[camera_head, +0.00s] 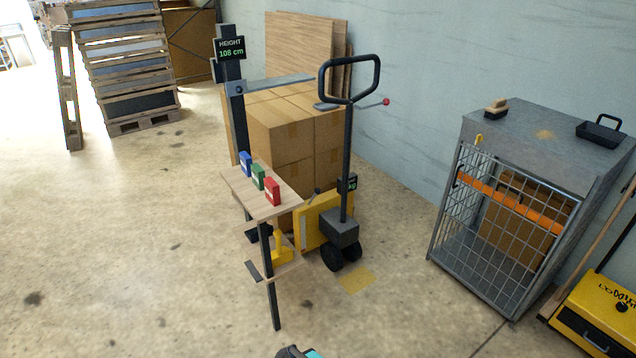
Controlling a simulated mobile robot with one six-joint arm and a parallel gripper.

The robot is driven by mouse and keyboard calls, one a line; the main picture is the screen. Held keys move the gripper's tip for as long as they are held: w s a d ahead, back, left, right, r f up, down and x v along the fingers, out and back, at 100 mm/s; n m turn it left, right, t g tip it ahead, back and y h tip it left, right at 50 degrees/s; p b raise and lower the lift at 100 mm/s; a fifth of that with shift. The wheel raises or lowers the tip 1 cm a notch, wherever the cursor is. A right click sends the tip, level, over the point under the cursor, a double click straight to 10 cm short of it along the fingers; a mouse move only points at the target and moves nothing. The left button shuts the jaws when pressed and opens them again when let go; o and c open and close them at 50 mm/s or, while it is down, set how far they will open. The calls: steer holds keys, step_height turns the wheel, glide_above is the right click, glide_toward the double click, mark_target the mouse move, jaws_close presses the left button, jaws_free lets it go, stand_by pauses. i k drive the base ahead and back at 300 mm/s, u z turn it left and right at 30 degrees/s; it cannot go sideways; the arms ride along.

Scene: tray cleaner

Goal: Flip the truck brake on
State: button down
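The pallet truck (341,230) stands in the middle, with a dark upright column and a looped handle (349,78) at the top. A thin lever with a red knob (386,102) sticks out to the right below the handle loop. A small dark lever (316,192) shows low beside the column, near the yellow body. I cannot tell from this view which part is the brake or how it is set. Only a dark and teal tip of my arm (298,352) shows at the bottom edge, well short of the truck. The fingers are not clearly visible.
A small table (240,187) with blue, green and red boxes stands left of the truck, near the height post (233,110). Stacked cartons (280,130) are behind. A grey mesh cage (510,210) and yellow case (600,310) stand right. Floor is clear in front.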

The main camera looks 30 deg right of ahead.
mark_target(317, 189)
steer(key=u, duration=0.05)
steer(key=i, duration=0.9)
steer(key=z, duration=0.05)
